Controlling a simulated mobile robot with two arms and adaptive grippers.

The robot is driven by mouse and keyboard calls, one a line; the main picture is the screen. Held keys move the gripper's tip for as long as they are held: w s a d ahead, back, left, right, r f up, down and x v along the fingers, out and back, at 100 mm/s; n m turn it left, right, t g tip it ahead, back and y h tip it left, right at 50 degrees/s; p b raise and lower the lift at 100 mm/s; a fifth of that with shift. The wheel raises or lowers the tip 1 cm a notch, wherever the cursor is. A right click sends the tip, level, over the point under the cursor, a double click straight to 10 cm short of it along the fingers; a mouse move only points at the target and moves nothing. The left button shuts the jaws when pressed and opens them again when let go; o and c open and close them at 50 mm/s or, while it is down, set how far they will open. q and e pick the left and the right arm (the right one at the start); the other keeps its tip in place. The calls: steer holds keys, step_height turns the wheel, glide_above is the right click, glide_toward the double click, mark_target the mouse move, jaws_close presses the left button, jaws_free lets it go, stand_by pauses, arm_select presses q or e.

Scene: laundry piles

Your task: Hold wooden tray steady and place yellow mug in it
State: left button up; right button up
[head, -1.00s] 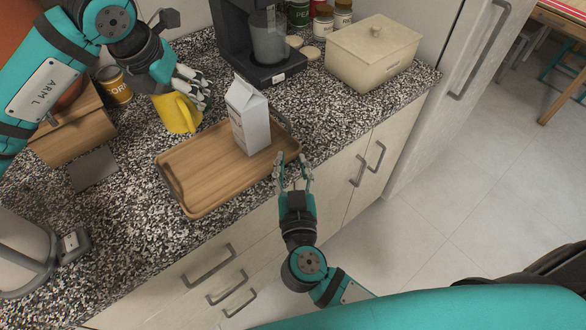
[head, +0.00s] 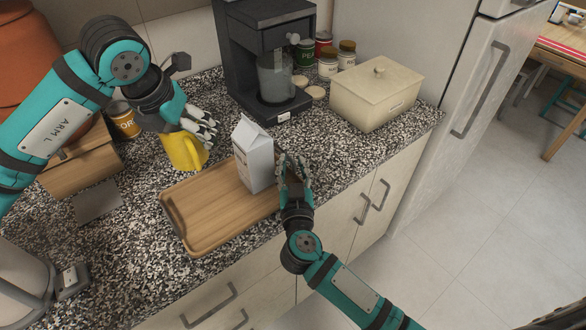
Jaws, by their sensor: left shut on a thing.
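The wooden tray (head: 199,209) lies on the speckled counter near its front edge. A white milk carton (head: 254,158) stands upright at its right end. The yellow mug (head: 182,152) is just behind the tray's back rim, outside it. My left gripper (head: 207,131) is shut on the mug, its fingers at the mug's upper right. I cannot tell whether the mug touches the counter. My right gripper (head: 294,163) is at the tray's right end, beside the carton, with its fingers apart. It hides that end of the tray, and contact with the rim is unclear.
A coffee maker (head: 266,60), several jars (head: 327,63) and a cream lidded box (head: 374,94) stand at the back. A brown box (head: 80,165) and a can (head: 124,122) are at the left. The tray's left half is clear.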

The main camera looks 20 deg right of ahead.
jaws_close()
arm_select(q)
steer(key=f+m, duration=0.1)
steer(key=s+f+m, duration=0.1)
steer(key=f, duration=0.1)
steer(key=s+d+f+m+h, duration=0.1)
steer(key=f, duration=0.1)
steer(key=shift+g, duration=0.4)
glide_above(214, 203)
step_height(214, 203, down, 4)
steer(key=shift+m, duration=0.3)
steer(key=shift+f, duration=2.55)
arm_select(e)
steer(key=shift+f, duration=0.1)
arm_select(q)
steer(key=shift+f, duration=0.1)
steer(key=o, duration=1.3)
steer(key=shift+f, duration=0.1)
steer(key=shift+o, duration=0.2)
